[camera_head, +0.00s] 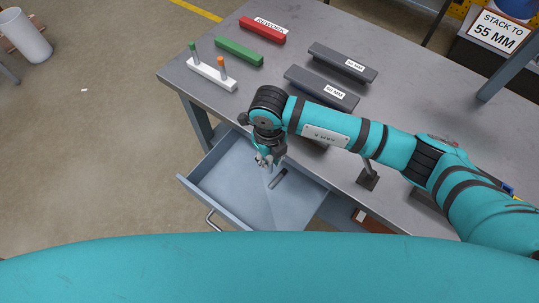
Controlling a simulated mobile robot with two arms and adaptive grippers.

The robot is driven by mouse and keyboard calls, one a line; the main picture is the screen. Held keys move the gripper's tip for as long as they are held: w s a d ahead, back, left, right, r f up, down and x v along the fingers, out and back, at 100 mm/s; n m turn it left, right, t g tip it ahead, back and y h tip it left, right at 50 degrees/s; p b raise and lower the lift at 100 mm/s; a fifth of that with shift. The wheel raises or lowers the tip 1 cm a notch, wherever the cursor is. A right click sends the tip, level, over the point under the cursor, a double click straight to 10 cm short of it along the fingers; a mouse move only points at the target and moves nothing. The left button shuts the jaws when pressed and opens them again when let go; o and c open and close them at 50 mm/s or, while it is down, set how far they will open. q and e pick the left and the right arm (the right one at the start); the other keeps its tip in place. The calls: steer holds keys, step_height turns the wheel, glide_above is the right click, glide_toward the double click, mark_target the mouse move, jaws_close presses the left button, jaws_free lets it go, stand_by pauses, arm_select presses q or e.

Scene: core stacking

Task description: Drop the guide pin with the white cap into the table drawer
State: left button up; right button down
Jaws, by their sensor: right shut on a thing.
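The table drawer (215,172) is pulled open below the table's front edge. My right gripper (267,161) points down over the open drawer. It is shut on a small pale thing, the guide pin with the white cap as far as I can tell; the fingers hide most of it. A short dark grey object (278,179) shows in the drawer just beside the gripper. My left gripper is out of view.
The grey table (190,92) bears a red bar (262,29), a green bar (239,51) and two dark grey bars (342,62). My right arm crosses above the table. A "stack to 55 mm" sign (499,30) stands at the far right.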

steer(key=shift+f+b, duration=1.25)
steer(key=shift+f, duration=1.1)
steer(key=c, duration=1.2)
jaws_free()
step_height(320, 180, up, 12)
steer(key=shift+r, duration=0.1)
steer(key=shift+s, duration=0.1)
